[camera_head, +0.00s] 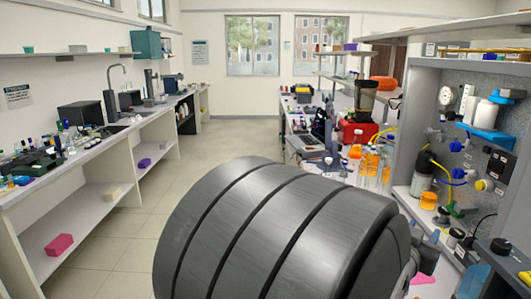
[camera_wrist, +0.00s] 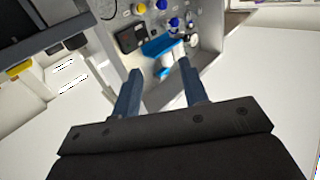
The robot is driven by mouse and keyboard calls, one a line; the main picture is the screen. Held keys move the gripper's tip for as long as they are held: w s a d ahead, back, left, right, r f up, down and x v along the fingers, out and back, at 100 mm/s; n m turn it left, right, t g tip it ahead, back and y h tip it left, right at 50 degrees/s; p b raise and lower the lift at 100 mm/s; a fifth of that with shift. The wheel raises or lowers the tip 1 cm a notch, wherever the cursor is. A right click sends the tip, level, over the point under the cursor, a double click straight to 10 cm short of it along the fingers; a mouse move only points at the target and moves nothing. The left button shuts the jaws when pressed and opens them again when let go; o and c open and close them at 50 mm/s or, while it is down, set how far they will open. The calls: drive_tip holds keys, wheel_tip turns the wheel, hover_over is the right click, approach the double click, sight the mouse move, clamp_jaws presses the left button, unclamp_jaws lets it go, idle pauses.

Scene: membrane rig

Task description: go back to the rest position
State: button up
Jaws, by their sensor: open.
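My gripper (camera_wrist: 160,66) is open in the wrist view, with its two blue-grey fingers spread apart and nothing seen between them. Beyond the fingertips is the grey rig panel (camera_wrist: 208,12), which appears tilted in this view, with blue knobs and a blue bracket (camera_wrist: 158,46). In the head view the rig panel (camera_head: 466,92) stands at the right, with a white bottle (camera_head: 487,114) at the blue bracket.
A cluttered bench with orange-filled bottles (camera_head: 372,160) and a red device (camera_head: 357,131) runs along the right. A long white side bench (camera_head: 110,148) with a sink stands at the left. The tiled floor (camera_head: 215,140) between them is clear.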

drive_tip(key=s+d+m+g+h, duration=0.1)
drive_tip(key=s+d, duration=0.4)
drive_tip(key=s, duration=0.5)
drive_tip(key=s+d+m+g+h, duration=0.2)
drive_tip(key=s+d+m+g, duration=0.1)
drive_tip(key=s, duration=0.7)
drive_tip(key=shift+s+d+r+g, duration=0.2)
drive_tip(key=shift+d+g, duration=0.5)
drive_tip(key=shift+d, duration=0.7)
